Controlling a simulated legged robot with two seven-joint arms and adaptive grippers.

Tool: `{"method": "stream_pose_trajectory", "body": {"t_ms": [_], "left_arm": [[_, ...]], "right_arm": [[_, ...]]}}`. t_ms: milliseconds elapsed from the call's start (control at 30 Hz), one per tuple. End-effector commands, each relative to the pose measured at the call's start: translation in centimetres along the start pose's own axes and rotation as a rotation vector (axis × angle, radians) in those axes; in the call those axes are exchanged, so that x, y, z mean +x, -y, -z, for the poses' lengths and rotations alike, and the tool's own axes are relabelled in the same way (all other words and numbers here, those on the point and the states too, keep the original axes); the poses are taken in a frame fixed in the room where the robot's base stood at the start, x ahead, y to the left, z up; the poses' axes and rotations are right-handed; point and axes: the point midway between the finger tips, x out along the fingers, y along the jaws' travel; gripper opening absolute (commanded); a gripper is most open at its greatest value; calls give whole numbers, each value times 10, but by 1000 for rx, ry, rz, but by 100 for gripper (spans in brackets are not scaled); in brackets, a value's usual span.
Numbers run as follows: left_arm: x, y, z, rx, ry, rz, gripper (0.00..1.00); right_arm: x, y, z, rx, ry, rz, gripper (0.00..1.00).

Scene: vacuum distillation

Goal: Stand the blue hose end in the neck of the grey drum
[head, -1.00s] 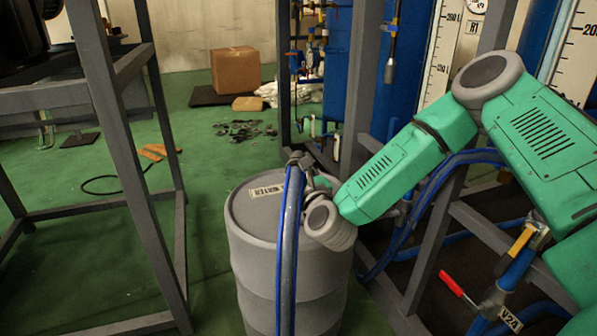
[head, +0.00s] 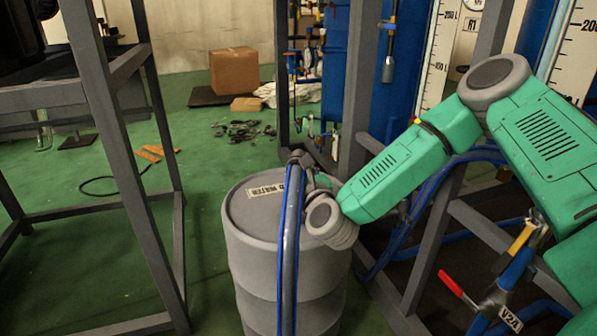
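The grey drum (head: 250,255) stands upright on the green floor in the middle of the head view, with a "WATER" label on its lid. My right gripper (head: 300,165), on the green arm from the right, is over the lid and looks shut on the blue hose (head: 290,240) near its upper end. The hose hangs down across the front of the drum. The drum's neck is not clearly seen; gripper and hose cover part of the lid. I cannot tell whether the hose end touches the lid. My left gripper is out of view.
A grey metal frame (head: 118,150) stands at the left. Another frame post (head: 358,95) with blue pipes rises behind the drum on the right. A red-handled valve (head: 458,289) is at the lower right. A cardboard box (head: 234,71) and black scraps lie on open floor behind.

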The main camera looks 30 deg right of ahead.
Motion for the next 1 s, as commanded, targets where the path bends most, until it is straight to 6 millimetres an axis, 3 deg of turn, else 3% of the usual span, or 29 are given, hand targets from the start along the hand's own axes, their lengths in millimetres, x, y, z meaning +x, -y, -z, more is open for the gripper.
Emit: {"method": "stream_pose_trajectory", "body": {"t_ms": [1000], "left_arm": [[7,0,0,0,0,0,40]], "right_arm": [[0,-4,-2,-3,5,-7,0]]}}
